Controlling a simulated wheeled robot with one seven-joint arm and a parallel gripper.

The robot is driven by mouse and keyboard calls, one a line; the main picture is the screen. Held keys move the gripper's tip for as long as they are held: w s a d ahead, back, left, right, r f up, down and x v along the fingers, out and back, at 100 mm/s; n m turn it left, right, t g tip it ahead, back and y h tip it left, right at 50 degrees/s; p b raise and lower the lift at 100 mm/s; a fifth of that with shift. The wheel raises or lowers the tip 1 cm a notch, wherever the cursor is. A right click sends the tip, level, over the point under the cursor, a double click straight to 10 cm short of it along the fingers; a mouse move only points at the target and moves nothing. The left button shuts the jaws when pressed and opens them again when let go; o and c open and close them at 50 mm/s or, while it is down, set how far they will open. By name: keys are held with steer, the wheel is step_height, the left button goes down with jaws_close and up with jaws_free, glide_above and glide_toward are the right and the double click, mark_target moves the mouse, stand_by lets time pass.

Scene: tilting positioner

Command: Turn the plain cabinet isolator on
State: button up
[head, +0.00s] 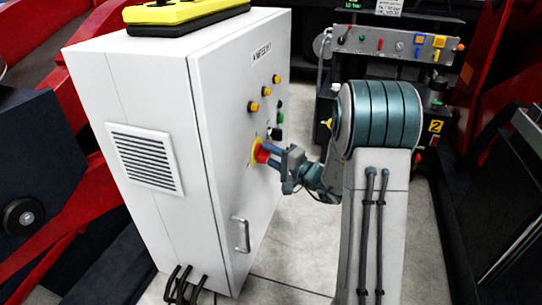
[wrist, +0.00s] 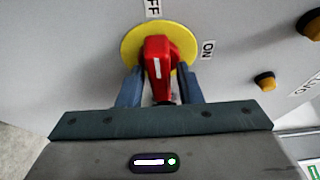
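The plain cabinet (head: 225,130) is a tall pale grey box. Its isolator has a red handle (wrist: 158,60) on a round yellow plate (wrist: 130,45). In the wrist view, the white mark on the handle points up toward the label ending in "FF"; an "ON" label (wrist: 208,49) is to the right. In the head view, the yellow plate (head: 257,146) is partly hidden by my gripper (head: 271,154). My gripper (wrist: 159,85) is at the isolator with one blue finger on each side of the handle. Narrow gaps show beside the handle, so the fingers look open around it.
Orange buttons (head: 253,107) and a dark knob (head: 276,134) sit near the isolator on the door. A door handle (head: 241,235) is below. A second control panel (head: 395,45) stands behind. Cables (head: 185,285) lie at the cabinet's foot.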

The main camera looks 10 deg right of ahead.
jaws_close()
steer(key=shift+r+p, duration=0.1)
steer(key=shift+p, duration=0.2)
steer(key=shift+w+d+r+m+g+y+p, duration=0.15)
steer(key=shift+m+g+p, duration=1.1)
steer(key=shift+m+p, duration=1.45)
steer(key=shift+a+m+g+y+p, duration=0.1)
steer(key=shift+m+g+p, duration=1.4)
steer(key=shift+p, duration=2.15)
steer(key=shift+w+d+r+m+g+y+p, duration=0.15)
steer(key=shift+m+g+p, duration=0.9)
steer(key=shift+m+p, duration=1.75)
steer(key=shift+s+f+p, duration=0.1)
steer(key=shift+f+p, duration=0.05)
steer(key=shift+p, duration=0.3)
